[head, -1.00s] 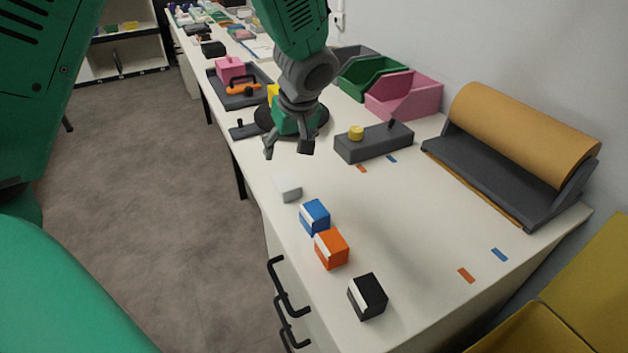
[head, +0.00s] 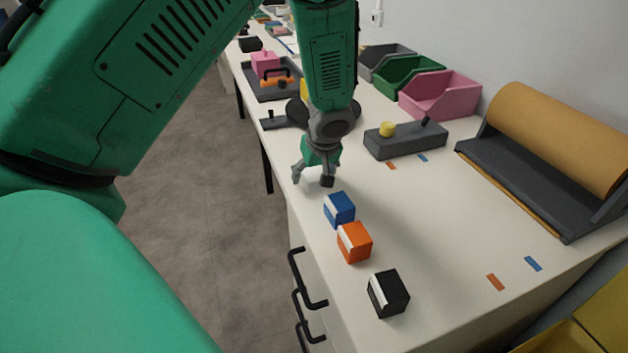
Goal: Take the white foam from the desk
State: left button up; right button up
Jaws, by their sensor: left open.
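My left gripper (head: 312,181) is low over the desk (head: 440,215), pointing down with its two dark fingers spread apart, just beyond the blue block. The white foam, a small pale block, lay at this spot in the earlier view. My right gripper is not in view.
A blue block (head: 340,209), an orange block (head: 355,243) and a black block (head: 388,293) stand in a row nearer me. A grey box with a yellow knob (head: 405,140) is to the right. A brown paper roll (head: 560,135) stands by the wall. The desk's middle right is clear.

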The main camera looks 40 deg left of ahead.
pick_arm(q)
jog(key=shift+d, duration=0.1)
jog(key=shift+a, duration=0.2)
jog(key=c, duration=0.7)
jog(key=shift+a+f, duration=0.15)
jog(key=shift+a, duration=0.1)
jog(key=shift+c, duration=1.2)
